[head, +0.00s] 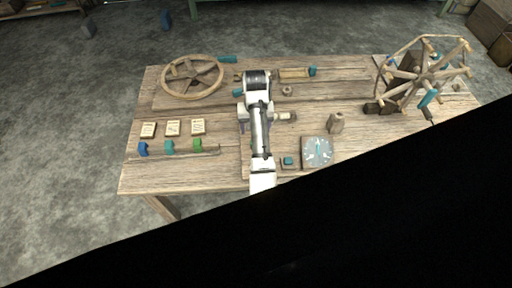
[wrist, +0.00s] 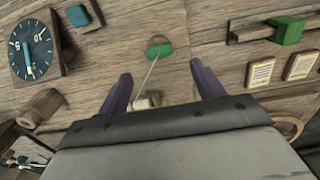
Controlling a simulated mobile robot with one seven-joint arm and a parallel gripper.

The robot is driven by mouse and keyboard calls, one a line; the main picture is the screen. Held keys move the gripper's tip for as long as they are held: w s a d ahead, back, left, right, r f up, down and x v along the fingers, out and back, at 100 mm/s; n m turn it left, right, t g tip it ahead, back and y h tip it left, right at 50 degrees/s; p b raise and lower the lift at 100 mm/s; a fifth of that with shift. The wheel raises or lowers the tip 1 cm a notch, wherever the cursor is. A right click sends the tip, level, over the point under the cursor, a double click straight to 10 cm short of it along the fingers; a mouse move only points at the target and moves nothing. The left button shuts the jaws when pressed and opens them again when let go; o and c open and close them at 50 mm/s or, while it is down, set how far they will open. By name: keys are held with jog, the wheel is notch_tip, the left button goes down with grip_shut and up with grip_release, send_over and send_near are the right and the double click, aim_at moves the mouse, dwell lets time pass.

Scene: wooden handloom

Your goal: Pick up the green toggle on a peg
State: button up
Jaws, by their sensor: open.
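The green toggle (wrist: 159,50) shows in the wrist view as a small rounded green piece beside a thin cord loop. A thin pale line runs from it down toward the jaws. It is ahead of my gripper (wrist: 161,70), roughly midway between the two purple fingers in the picture. The fingers are apart with nothing visibly held between them. I cannot tell how far the toggle is from the fingertips, and no peg under it is clear. In the head view my arm covers this spot.
A green block (wrist: 287,30) sits on a wooden rail, with cards (head: 172,128) behind it. A dial (head: 317,151) and a teal button (head: 288,160) lie right of my arm. A spoked wheel (head: 192,77) is back left; a wooden reel (head: 425,75) stands back right.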

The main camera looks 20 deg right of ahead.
notch_tip(320, 180, down, 3)
jog(key=shift+d+f+p, duration=0.1)
jog(key=shift+f+p, duration=0.4)
jog(key=shift+f, duration=2.15)
jog(key=shift+c, duration=0.5)
jog(key=c, duration=0.9)
